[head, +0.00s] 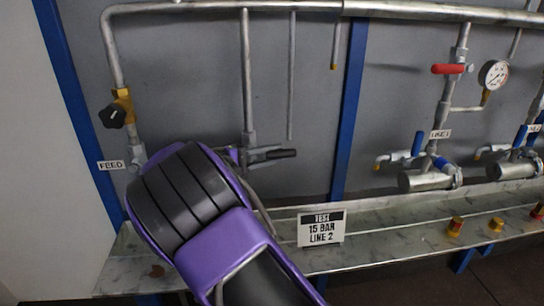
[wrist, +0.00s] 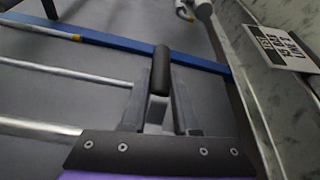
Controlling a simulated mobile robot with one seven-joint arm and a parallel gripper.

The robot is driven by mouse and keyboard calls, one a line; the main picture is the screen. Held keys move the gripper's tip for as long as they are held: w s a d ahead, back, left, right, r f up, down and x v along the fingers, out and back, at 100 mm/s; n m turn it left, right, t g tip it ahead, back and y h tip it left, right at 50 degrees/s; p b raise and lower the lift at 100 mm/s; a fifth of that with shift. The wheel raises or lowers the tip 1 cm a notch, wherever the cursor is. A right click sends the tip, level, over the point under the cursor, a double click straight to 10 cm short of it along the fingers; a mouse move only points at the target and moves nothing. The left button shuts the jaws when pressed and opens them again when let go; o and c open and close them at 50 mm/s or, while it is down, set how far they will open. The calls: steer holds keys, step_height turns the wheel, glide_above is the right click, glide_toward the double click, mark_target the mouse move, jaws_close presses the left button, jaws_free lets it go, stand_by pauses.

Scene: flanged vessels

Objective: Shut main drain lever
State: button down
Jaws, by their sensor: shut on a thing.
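The drain lever has a black handle (head: 272,155) that points right, across the foot of a vertical grey pipe (head: 247,80) left of centre in the head view. In the wrist view the same black handle (wrist: 161,68) sticks out past my fingertips. My gripper (wrist: 160,88) is shut on the lever, with one grey finger on each side of it. In the head view my purple and black arm covers most of the gripper and the area below the lever. No label for this lever is visible.
A FEED valve with a black knob (head: 113,116) is at the left. A TEST 15 BAR LINE 2 sign (head: 321,228) stands on the metal ledge (head: 380,243). A red lever (head: 448,69), a gauge (head: 493,74) and flanged vessels (head: 427,180) are at the right. A blue post (head: 349,110) stands between.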

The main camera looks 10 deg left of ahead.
steer(key=shift+r, duration=0.1)
steer(key=c, duration=0.7)
jaws_free()
steer(key=shift+o, duration=0.2)
steer(key=p+v, duration=0.1)
steer(key=v, duration=1.6)
steer(key=shift+s, duration=0.2)
steer(key=shift+a, duration=0.1)
